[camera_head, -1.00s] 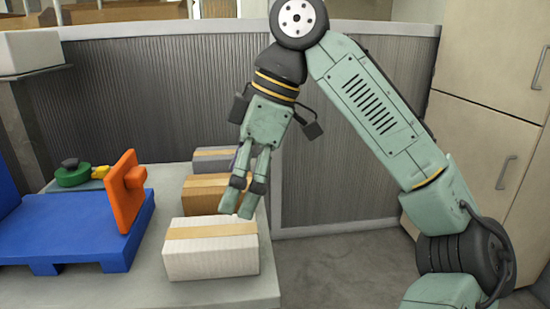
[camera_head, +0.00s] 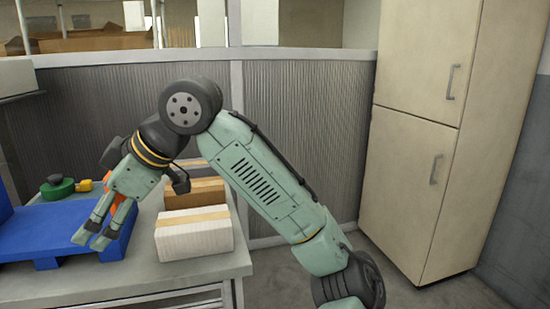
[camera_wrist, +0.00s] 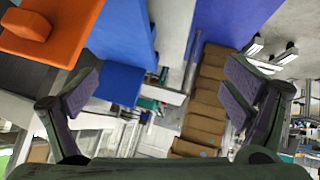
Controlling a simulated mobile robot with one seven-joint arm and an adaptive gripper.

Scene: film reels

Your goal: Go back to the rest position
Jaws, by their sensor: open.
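My gripper (camera_head: 92,239) hangs open and empty in front of the blue pallet-like platform (camera_head: 45,226) at the left of the head view. In the wrist view my gripper (camera_wrist: 160,96) has its two pads wide apart with nothing between them. A green round reel-like piece (camera_head: 57,188) with a dark top sits behind the platform. An orange upright part (camera_head: 117,197) is mostly hidden behind my gripper; an orange block (camera_wrist: 55,28) fills the wrist view's top left.
A white box (camera_head: 193,236) and a brown box (camera_head: 190,193) stand on the grey table (camera_head: 170,275), right of the platform. A ribbed partition (camera_head: 300,130) runs behind. A beige cabinet (camera_head: 415,190) stands at right. Some floor beside the table is clear.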

